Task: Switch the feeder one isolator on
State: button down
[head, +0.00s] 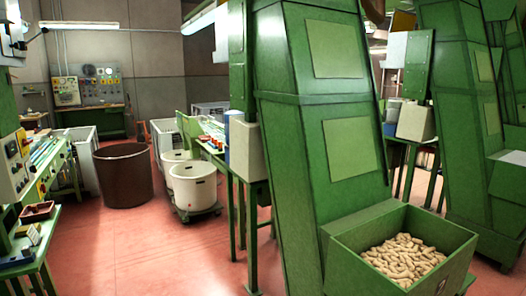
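No switch in the head view can be made out as the feeder one isolator, and no label is readable. A grey control box (14,165) with a few small knobs or buttons is at the left edge. A panel with dials and switches (101,85) stands against the back wall, with a pale box (66,91) beside it; both are too small to read. A tall green feeder (322,110) stands right of centre, with a green bin (352,268) of cork stoppers (404,259) at its foot. My gripper is not in view.
Red floor (150,250) is open at the front left and middle. A brown tub (124,176) and white tubs (194,186) on a wheeled base stand beyond it. Green benches (40,240) line the left. More green machines (470,120) fill the right.

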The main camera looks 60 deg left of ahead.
aim_at(25, 142)
jog(key=u, duration=3.35)
jog(key=i, duration=1.65)
jog(key=u, duration=0.05)
